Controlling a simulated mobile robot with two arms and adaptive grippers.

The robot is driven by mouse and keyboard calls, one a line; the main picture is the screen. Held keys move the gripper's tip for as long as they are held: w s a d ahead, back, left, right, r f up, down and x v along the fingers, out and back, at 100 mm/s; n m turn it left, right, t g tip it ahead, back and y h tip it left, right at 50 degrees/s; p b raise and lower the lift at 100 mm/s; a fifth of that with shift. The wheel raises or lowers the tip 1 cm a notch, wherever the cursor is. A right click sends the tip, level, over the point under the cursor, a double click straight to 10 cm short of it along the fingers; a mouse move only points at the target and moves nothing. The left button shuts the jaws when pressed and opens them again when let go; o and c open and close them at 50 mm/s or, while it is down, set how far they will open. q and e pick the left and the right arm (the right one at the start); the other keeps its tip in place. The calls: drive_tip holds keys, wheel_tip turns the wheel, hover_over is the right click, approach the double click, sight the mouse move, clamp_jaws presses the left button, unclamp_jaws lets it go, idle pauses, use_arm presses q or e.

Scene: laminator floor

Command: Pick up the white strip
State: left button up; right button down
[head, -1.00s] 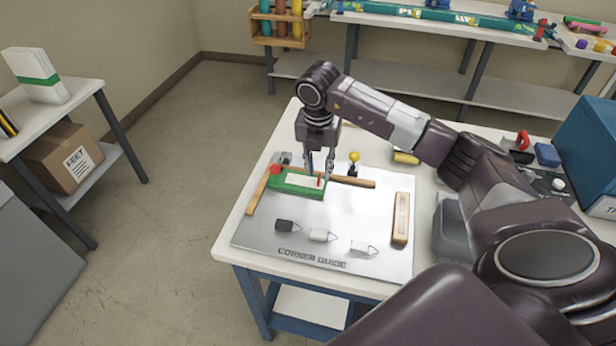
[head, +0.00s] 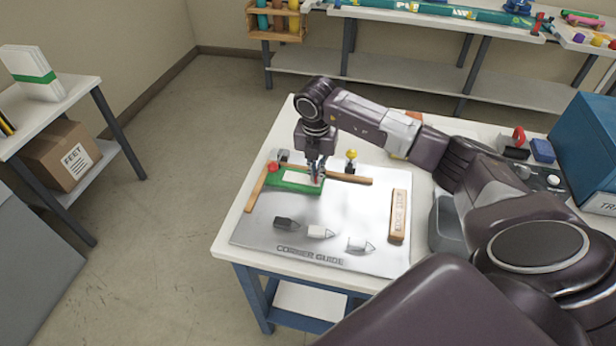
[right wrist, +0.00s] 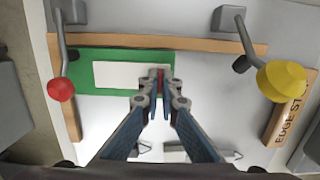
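The white strip (head: 300,178) lies flat on a green card (head: 282,187) near the back of the metal plate. It also shows in the right wrist view (right wrist: 118,76), with an upright-looking red tab (right wrist: 160,78) at its right end. My right gripper (head: 318,178) is down at that end. In the right wrist view its fingertips (right wrist: 160,88) are close together, one on each side of the red tab, with almost no gap left. The fingers hide part of the strip's right end. My left gripper is not in view.
Wooden bars edge the plate at the back and left. A red-knobbed clamp (right wrist: 60,90) and a yellow-knobbed clamp (right wrist: 282,80) flank the card. A wooden edge stop (head: 398,213) lies at the right. Three small pointed blocks sit in front.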

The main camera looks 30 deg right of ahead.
drive_tip(key=shift+r, duration=0.15)
wheel_tip(320, 180, up, 25)
drive_tip(key=p, duration=0.2)
idle(1.5)
drive_tip(key=shift+f, duration=0.2)
